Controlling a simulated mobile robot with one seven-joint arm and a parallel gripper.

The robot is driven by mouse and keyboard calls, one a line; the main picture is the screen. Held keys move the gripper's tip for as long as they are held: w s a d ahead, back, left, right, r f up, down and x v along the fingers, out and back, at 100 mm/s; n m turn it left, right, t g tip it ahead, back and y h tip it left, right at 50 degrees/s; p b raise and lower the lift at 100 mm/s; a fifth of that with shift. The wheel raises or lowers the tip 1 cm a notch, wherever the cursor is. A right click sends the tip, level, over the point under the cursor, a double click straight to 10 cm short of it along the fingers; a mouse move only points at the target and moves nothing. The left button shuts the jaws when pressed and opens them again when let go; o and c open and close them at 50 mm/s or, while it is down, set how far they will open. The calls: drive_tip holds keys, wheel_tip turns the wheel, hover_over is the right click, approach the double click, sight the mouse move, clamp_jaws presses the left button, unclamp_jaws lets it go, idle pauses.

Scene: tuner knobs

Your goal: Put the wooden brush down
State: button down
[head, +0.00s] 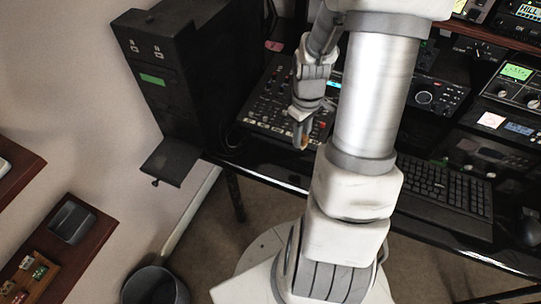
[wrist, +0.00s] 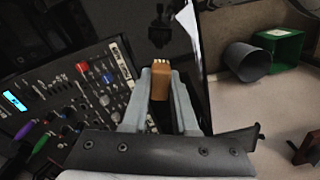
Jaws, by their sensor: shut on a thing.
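The wooden brush (wrist: 161,86) is a brown block with pale bristle tufts at its far end, held between the two grey fingers of my gripper (wrist: 161,76) in the wrist view. In the head view, my gripper (head: 303,116) points downward over the front part of the black desk (head: 270,157), beside the mixer panel. The brush shows there as a small orange-brown piece (head: 300,136) at the fingertips. The fingers hide part of it. I cannot tell whether the brush touches the desk.
The mixer panel (head: 268,105) with knobs lies left of my gripper. A keyboard (head: 443,190) lies to the right, and radio units stand behind it. A black tower (head: 180,65) stands at the left. A dark bin (head: 155,287) is on the floor.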

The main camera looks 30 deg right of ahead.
drive_tip(key=b, duration=0.1)
hover_over(271, 161)
wheel_tip(271, 161, down, 5)
drive_tip(key=shift+a+r, duration=0.1)
drive_tip(key=shift+f+b, duration=0.65)
drive_tip(key=shift+f, duration=1.4)
drive_tip(key=shift+f, duration=0.1)
drive_tip(key=c, duration=0.7)
unclamp_jaws()
wheel_tip(271, 161, up, 12)
drive_tip(key=p, duration=0.2)
drive_tip(key=shift+p, duration=0.4)
